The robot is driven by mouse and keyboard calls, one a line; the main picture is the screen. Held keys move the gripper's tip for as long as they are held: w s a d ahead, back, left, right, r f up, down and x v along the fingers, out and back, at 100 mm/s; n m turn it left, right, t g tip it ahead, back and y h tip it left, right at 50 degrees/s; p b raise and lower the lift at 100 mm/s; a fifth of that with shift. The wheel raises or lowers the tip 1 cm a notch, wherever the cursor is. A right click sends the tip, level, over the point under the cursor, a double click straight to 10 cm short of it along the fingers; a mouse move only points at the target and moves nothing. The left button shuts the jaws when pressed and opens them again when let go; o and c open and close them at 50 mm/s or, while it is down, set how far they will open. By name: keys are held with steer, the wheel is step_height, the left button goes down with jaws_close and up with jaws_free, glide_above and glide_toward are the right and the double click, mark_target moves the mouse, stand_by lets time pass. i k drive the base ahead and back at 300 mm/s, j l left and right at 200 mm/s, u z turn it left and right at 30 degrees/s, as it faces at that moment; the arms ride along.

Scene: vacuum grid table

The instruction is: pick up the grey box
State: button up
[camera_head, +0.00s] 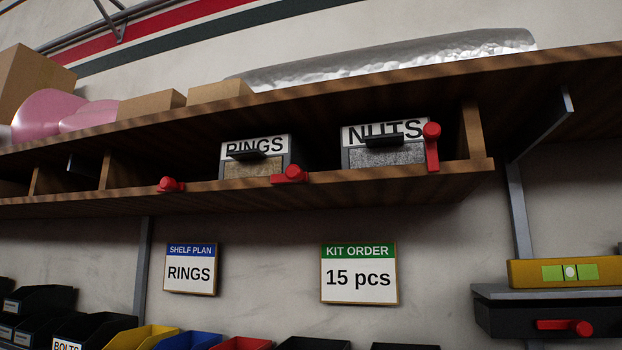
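Two grey boxes sit side by side in the wooden shelf's lower compartments. The left box (255,168), labelled RINGS, has a dark handle and a tan window. The right box (385,155), labelled NUTS, has a dark handle and a grey speckled window. Which of them is the task's grey box I cannot tell. A red latch (290,174) lies flat at the lower right of the RINGS box. Another red latch (432,146) stands upright at the NUTS box's right edge. My gripper is not in view.
Another red latch (171,185) sits on the shelf edge (400,180) further left. Cartons, pink bundles and a silver roll (400,60) lie on top. Below are a SHELF PLAN sign (190,269), a KIT ORDER sign (359,273), coloured bins and a dark drawer (500,320).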

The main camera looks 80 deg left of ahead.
mark_target(254, 157)
steer(key=u, duration=3)
